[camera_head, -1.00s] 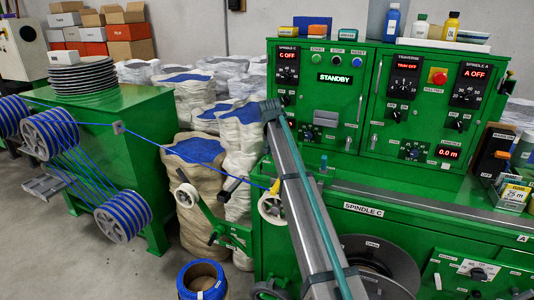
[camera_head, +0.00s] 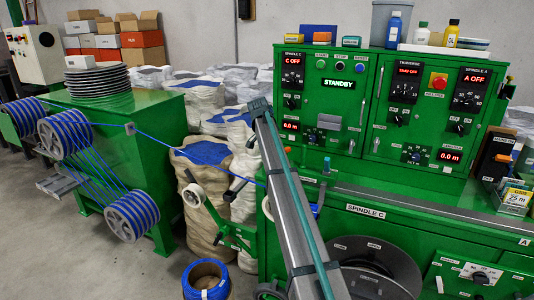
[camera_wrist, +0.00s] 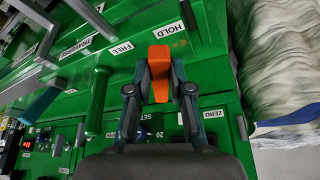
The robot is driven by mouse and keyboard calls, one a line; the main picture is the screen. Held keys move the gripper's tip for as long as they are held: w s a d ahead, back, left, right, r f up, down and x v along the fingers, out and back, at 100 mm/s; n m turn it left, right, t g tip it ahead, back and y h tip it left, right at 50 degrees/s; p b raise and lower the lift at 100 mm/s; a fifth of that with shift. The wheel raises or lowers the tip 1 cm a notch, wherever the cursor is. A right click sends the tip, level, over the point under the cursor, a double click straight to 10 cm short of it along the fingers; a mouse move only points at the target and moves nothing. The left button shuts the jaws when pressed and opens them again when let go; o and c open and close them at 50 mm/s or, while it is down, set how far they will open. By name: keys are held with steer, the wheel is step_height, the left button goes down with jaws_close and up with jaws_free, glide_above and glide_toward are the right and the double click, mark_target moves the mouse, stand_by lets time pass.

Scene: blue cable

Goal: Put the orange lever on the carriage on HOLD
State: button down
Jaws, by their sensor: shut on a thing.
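In the wrist view the orange lever (camera_wrist: 159,72) stands between the two dark fingers of my gripper (camera_wrist: 160,90), which is shut on it. The lever's broad outer end lies close to the HOLD label (camera_wrist: 168,30). The FREE label (camera_wrist: 122,48) is a little to its left. Whether the lever sits fully at HOLD I cannot tell. In the head view my arm's long grey link crosses in front of the green machine (camera_head: 400,202), and the lever and my fingertips are hidden.
The blue cable (camera_head: 180,152) runs from the spools at left toward the machine, passing behind my arm. A blue coil (camera_head: 205,280) lies on the floor. A green crank arm (camera_head: 222,226) stands left of my arm. White sacking (camera_wrist: 282,60) is at right in the wrist view.

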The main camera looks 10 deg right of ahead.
steer(key=shift+w+a+r, duration=0.15)
steer(key=shift+w+a, duration=0.05)
steer(key=shift+w, duration=0.05)
steer(key=c, duration=1)
jaws_free()
steer(key=shift+s, duration=0.1)
steer(key=v, duration=1.1)
steer(key=shift+s+a+r, duration=0.1)
steer(key=shift+a+r, duration=0.05)
steer(key=shift+r, duration=0.2)
steer(key=shift+f, duration=0.1)
